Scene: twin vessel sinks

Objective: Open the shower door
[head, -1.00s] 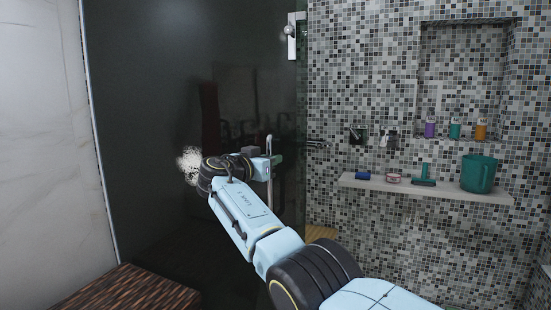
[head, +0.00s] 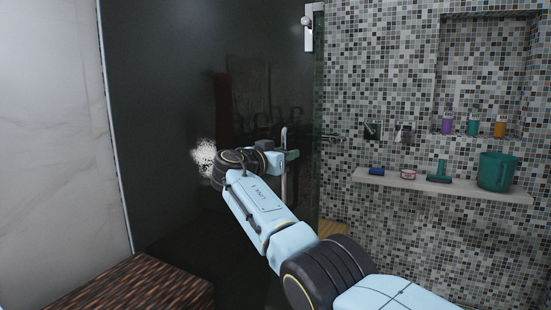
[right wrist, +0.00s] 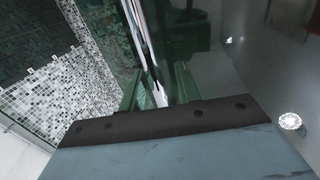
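The shower door (head: 170,90) is a dark, reflective glass panel, and its right edge meets the view of the tiled wall. I cannot see a clear gap at that edge. A vertical metal handle (head: 284,170) is on the door near this edge and shows in the right wrist view as a bright bar (right wrist: 146,50). My right gripper (head: 287,155) is at the handle. In the right wrist view, greenish finger shapes lie on both sides of the bar, but reflections hide whether they press on it. My left gripper is not in view.
Several bottles (head: 473,126) stand in the niche above. A brown slatted surface (head: 135,285) is at lower left, beside a pale marble panel (head: 50,130).

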